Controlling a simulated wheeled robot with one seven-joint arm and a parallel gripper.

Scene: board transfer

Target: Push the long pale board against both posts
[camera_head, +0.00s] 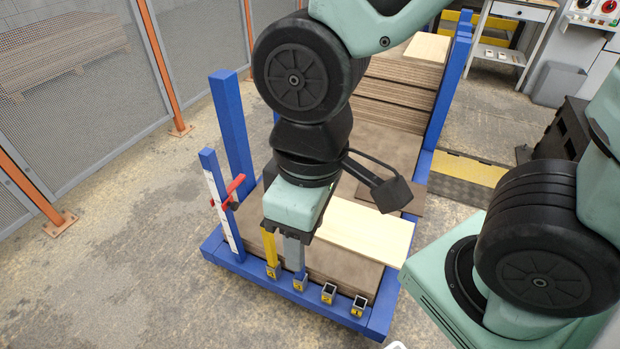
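The long pale board (370,234) lies flat on the brown boards of a blue cart, to the right of my gripper; its left end is hidden behind the gripper. My gripper (283,232) points down over the cart's near end. A yellow upright bar (269,248) and a grey bar with a blue lower part (292,248) show just below its body, above the first two numbered sockets. I cannot tell which of these belong to the gripper, nor whether its fingers are open. Two blue posts stand at the cart's left side, one tall (231,130), one shorter with a white scale (222,210).
A red clamp handle (235,186) sits by the shorter post. Two empty sockets (328,293) are on the blue front rail. A brown board stack (392,100) with a pale top stands at the back. A mesh fence (60,90) runs along the left; floor between is clear.

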